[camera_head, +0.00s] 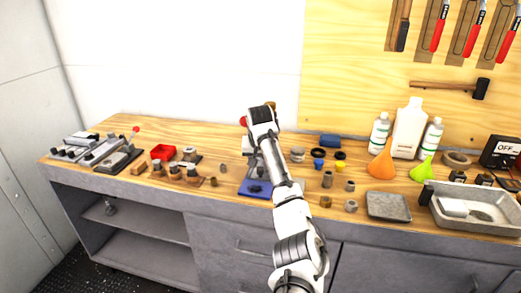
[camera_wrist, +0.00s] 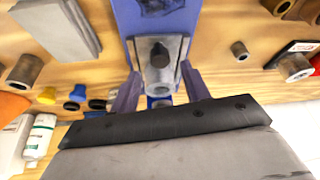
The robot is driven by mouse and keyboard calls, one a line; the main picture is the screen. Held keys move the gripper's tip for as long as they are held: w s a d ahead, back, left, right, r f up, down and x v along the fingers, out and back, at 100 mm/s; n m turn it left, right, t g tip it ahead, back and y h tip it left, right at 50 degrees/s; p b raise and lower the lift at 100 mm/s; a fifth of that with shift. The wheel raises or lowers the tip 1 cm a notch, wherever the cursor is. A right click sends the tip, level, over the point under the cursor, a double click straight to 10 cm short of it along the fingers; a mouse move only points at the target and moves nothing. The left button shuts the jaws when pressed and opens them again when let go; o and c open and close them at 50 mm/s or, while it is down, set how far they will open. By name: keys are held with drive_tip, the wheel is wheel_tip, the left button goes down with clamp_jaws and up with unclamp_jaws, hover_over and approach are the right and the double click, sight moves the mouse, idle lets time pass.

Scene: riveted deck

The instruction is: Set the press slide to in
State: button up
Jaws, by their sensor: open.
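The press (camera_head: 257,187) stands on the bench with its blue base showing; my arm covers much of it in the head view. In the wrist view its blue base (camera_wrist: 160,18) runs up to the top edge. A grey metal block with a dark round knob, seemingly the press slide (camera_wrist: 158,56), sits at the base's lower end. My gripper (camera_wrist: 160,88) is open, with one bluish finger on each side below the grey block. It appears to hold nothing. I cannot tell whether the fingers touch the press. The fingertips are hidden in the head view.
Several small metal cylinders and collars (camera_head: 327,179) lie right of the press. A grey tray (camera_head: 388,206), bottles (camera_head: 408,128) and funnels (camera_head: 381,164) stand farther right.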

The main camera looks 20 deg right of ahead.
drive_tip(key=b+v, duration=0.2)
drive_tip(key=v, duration=0.8)
drive_tip(key=shift+s+r, duration=0.15)
drive_tip(key=shift+r, duration=0.25)
